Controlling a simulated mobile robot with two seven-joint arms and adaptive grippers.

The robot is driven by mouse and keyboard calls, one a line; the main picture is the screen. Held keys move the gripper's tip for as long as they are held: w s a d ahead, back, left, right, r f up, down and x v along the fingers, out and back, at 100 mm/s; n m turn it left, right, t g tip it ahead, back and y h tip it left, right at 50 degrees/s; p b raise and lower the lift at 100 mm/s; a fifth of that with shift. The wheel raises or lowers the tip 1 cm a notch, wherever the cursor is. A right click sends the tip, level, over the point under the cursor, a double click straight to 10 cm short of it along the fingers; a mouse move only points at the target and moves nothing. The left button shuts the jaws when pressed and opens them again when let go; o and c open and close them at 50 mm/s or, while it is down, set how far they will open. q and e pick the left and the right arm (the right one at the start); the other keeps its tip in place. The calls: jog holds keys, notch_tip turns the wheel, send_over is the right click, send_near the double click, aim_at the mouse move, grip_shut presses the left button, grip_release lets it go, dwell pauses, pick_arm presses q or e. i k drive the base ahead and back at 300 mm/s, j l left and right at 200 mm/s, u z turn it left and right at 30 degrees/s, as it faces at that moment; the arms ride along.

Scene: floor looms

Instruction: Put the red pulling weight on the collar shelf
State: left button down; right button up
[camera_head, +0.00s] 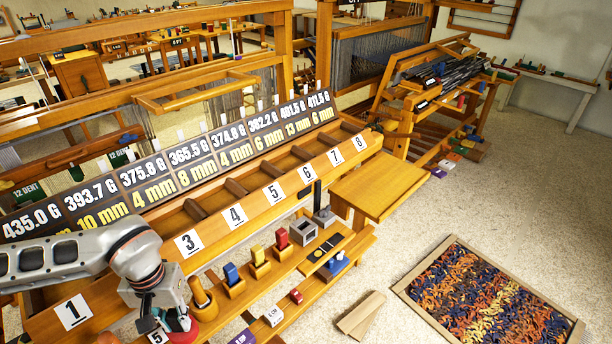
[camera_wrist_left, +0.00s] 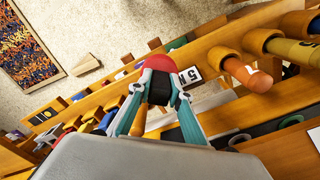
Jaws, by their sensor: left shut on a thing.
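My left gripper (camera_head: 172,318) is at the lower left in the head view, over the front of the loom near the number 1 and 3 labels. It is shut on the red pulling weight (camera_head: 186,333), partly hidden by the fingers. In the left wrist view the weight (camera_wrist_left: 160,62) shows as a rounded red shape between the teal fingertips (camera_wrist_left: 160,85). A label reading 5 is close beside it. I cannot tell for certain which ledge is the collar shelf. My right gripper is not in view.
A numbered compartment rack (camera_head: 250,210) runs along the loom. Below it a wooden shelf (camera_head: 318,283) carries blue, yellow and red pieces in wooden holders. A bench (camera_head: 372,186) stands at the right end. A mat of coloured yarn (camera_head: 490,305) lies on the open floor.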

aim_at(384, 182)
jog(key=l+z, duration=0.1)
jog(key=z, duration=0.35)
jog(key=i+l+z, duration=0.1)
jog(key=z, duration=0.4)
jog(key=i+l, duration=0.55)
jog(key=i, duration=0.15)
